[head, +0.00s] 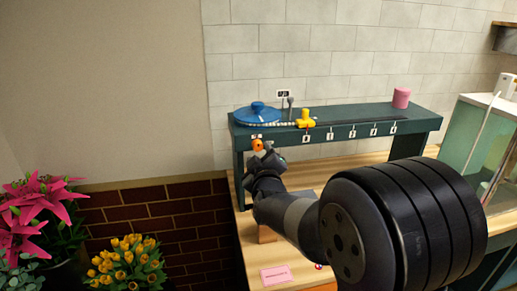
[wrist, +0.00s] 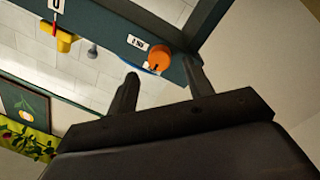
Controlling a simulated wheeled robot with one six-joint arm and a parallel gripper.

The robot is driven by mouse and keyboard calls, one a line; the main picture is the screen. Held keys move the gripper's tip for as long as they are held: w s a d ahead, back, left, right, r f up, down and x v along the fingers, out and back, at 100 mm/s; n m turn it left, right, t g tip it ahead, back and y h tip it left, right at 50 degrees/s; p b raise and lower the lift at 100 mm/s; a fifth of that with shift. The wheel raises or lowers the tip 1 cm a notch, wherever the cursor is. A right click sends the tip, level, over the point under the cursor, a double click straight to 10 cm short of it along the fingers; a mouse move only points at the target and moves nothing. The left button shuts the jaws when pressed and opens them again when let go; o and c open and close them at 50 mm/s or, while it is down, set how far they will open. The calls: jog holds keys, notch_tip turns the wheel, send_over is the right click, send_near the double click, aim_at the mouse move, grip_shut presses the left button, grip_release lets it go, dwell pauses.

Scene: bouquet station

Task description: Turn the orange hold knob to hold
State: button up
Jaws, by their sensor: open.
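The orange hold knob (head: 258,145) is on the front face of the dark green shelf (head: 350,130), near its left end. In the wrist view the round orange knob (wrist: 159,61) has a small dark mark and sits beside a white label (wrist: 138,42). My gripper (wrist: 160,88) is open, with one finger on each side of the knob in the picture. The fingers appear short of the knob; I cannot tell whether either touches it. In the head view my gripper (head: 262,160) is just below the knob, partly hidden by my arm.
On the shelf are a blue round lid-like object (head: 257,113), a yellow valve-like piece (head: 306,118) and a pink cylinder (head: 401,97). A glass case (head: 490,140) stands at right. Pink flowers (head: 35,215) and yellow tulips (head: 127,265) stand at lower left.

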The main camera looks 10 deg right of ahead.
aim_at(258, 147)
jog(key=shift+w+d, duration=0.15)
jog(key=shift+w, duration=1.35)
jog(key=shift+c, duration=0.2)
jog(key=c, duration=0.9)
